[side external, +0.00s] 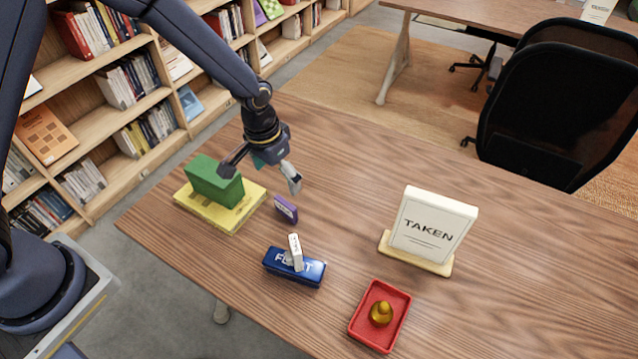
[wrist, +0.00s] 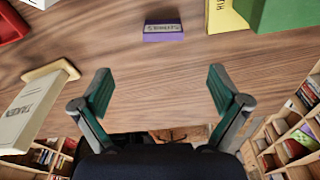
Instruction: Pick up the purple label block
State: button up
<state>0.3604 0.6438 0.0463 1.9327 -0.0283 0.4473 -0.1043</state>
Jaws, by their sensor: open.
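The purple label block (side external: 286,209) lies on the wooden table, just right of the yellow book. It also shows in the wrist view (wrist: 163,36) at the top middle, with a grey lettered face. My gripper (side external: 262,175) is above the table, behind the block in the side view and apart from it. In the wrist view my gripper (wrist: 158,92) has its two fingers spread wide with only bare table between them. The block lies beyond the fingertips there.
A green block (side external: 214,182) rests on a yellow book (side external: 246,203) left of the purple block. A blue case (side external: 310,274) with a white piece (side external: 295,247) on it is in front. A red tray (side external: 357,323) holds a gold object (side external: 381,312). A TAKEN sign (side external: 430,225) stands right.

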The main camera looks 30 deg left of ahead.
aim_at(285, 203)
jog(key=f, duration=0.5)
jog(key=w+f, duration=0.1)
jog(key=f, duration=0.1)
jog(key=shift+f, duration=0.25)
jog(key=f, duration=0.5)
jog(key=shift+w+a+f, duration=0.1)
jog(key=shift+w+f, duration=0.1)
jog(key=shift+w, duration=0.15)
jog(key=c, duration=1.2)
jog(key=shift+r, duration=0.15)
